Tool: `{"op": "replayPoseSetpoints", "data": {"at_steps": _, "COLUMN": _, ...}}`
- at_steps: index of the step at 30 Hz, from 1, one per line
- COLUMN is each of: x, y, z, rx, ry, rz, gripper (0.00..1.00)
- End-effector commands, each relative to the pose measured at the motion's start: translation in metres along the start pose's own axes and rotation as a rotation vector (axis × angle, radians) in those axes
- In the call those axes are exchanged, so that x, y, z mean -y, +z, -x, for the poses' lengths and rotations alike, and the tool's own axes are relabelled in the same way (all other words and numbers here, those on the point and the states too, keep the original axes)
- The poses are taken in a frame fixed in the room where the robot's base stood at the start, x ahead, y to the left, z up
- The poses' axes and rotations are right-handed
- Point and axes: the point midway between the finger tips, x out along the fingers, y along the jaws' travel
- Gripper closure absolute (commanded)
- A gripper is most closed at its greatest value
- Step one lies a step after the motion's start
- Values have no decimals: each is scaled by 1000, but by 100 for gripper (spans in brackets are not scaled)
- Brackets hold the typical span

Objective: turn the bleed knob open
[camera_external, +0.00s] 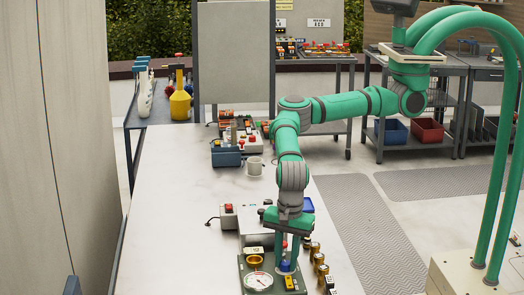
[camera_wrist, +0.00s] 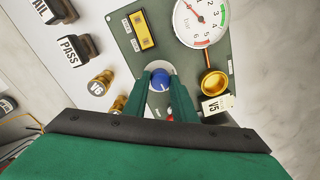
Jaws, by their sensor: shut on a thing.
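A round blue knob (camera_wrist: 160,78) with a small white mark sits on a dark green panel (camera_wrist: 215,45); no name can be read on it. I take it for the bleed knob. My gripper (camera_wrist: 160,84) is shut on it, one finger on each side. In the external view the knob (camera_external: 284,266) shows low between the fingers of my gripper (camera_external: 287,262), which points straight down. The fingers hide part of the knob's sides. A white pressure gauge (camera_wrist: 202,18) with a red needle is on the same panel, right of the knob.
A brass cup (camera_wrist: 214,82) and a V5 tag (camera_wrist: 215,104) are close to the right finger. A yellow block (camera_wrist: 141,30) is on the panel. A brass V6 piece (camera_wrist: 101,83) and PASS (camera_wrist: 74,48) and FAIL stamps stand left. The bench's left side (camera_external: 170,230) is clear.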

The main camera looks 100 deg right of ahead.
Motion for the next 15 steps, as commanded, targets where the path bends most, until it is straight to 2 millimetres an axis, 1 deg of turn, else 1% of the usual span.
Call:
{"op": "replayPoseSetpoints", "data": {"at_steps": 14, "x": 0, "y": 1, "z": 2, "rx": 2, "ry": -1, "rz": -16, "gripper": 98}}
{"op": "replayPoseSetpoints", "data": {"at_steps": 15, "x": 0, "y": 1, "z": 2, "rx": 2, "ry": -1, "rz": -16, "gripper": 71}}
